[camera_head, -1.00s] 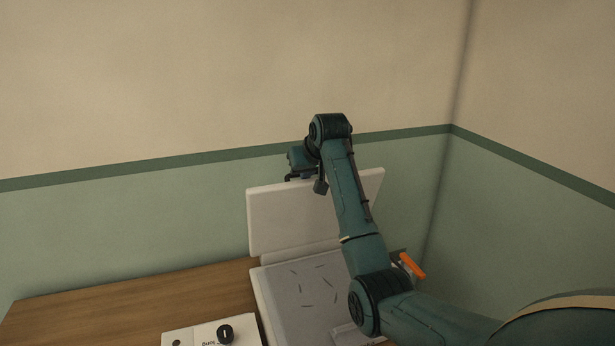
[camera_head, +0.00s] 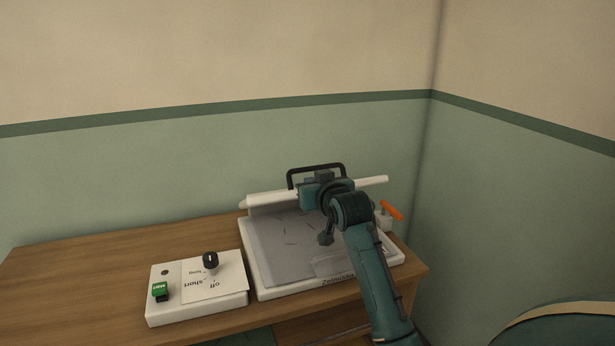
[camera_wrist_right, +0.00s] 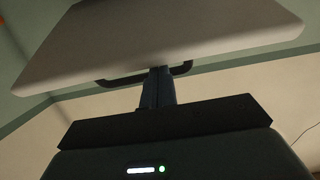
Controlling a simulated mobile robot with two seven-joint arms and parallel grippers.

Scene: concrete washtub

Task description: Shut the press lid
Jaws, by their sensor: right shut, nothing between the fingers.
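The press lid (camera_head: 370,183) is a white slab, seen nearly edge-on in the head view, tilted forward above the white press base (camera_head: 262,292) and not flat on it. Its black handle (camera_head: 316,167) stands up beyond the lid's edge. My right gripper (camera_head: 320,180) is at the middle of the lid's edge, in front of the handle; its fingertips are hard to make out there. In the right wrist view the gripper's fingers (camera_wrist_right: 160,75) are shut and empty, reaching toward the lid (camera_wrist_right: 170,35) and handle (camera_wrist_right: 125,80). I cannot tell whether they touch. My left gripper is not in view.
A white control box (camera_head: 200,305) with a black knob (camera_head: 210,260) and green start button (camera_head: 160,291) sits left of the press on the wooden table (camera_head: 110,270). An orange lever (camera_head: 392,211) sticks out at the press's right. Walls stand close behind and right.

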